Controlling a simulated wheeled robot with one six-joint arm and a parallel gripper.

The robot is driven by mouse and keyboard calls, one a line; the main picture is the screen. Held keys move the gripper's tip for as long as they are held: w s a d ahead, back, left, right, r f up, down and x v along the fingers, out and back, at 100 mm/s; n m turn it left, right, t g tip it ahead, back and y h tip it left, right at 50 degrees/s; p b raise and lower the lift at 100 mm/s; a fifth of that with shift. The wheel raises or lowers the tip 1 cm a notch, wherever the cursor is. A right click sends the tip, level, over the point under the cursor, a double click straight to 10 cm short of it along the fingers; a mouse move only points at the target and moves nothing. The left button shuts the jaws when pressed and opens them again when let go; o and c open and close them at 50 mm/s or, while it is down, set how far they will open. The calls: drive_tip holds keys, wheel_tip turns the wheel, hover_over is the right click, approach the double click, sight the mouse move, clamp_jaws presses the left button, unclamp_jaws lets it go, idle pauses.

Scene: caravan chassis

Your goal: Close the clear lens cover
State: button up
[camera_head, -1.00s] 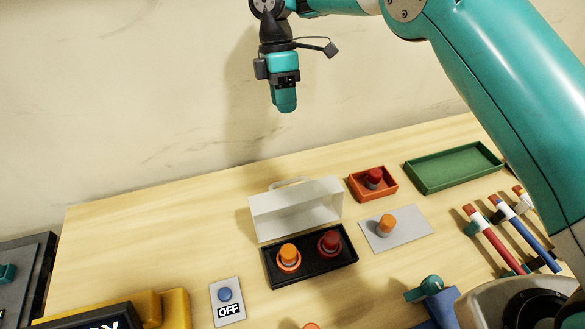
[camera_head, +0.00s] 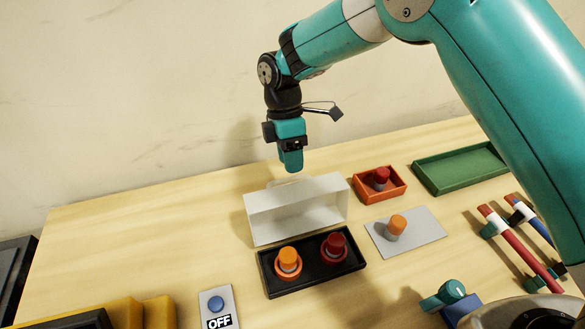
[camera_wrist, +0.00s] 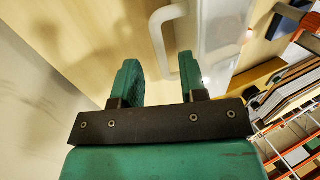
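The clear lens cover (camera_head: 297,212) stands swung open behind a black base (camera_head: 312,281), which holds an orange-topped and a red-topped lamp. A pale handle (camera_head: 283,182) rises from its back edge. The wrist view shows the cover (camera_wrist: 222,25) and its white handle (camera_wrist: 157,38) ahead of the fingers. My gripper (camera_head: 291,168) points down just above the handle in the head view. In the wrist view my gripper (camera_wrist: 159,75) has its two green fingers apart with nothing between them. The handle appears beyond the fingertips; contact is not visible.
A red box with a red-topped lamp (camera_head: 380,183), a grey plate (camera_head: 422,233) with an orange-topped lamp and a green tray (camera_head: 460,168) lie right of the cover. A blue OFF button (camera_head: 216,303) is front left. The table's left part is clear.

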drive_tip(key=shift+x, duration=1.45)
clamp_jaws()
drive_tip(key=shift+s+r, duration=0.1)
drive_tip(key=shift+r, duration=0.05)
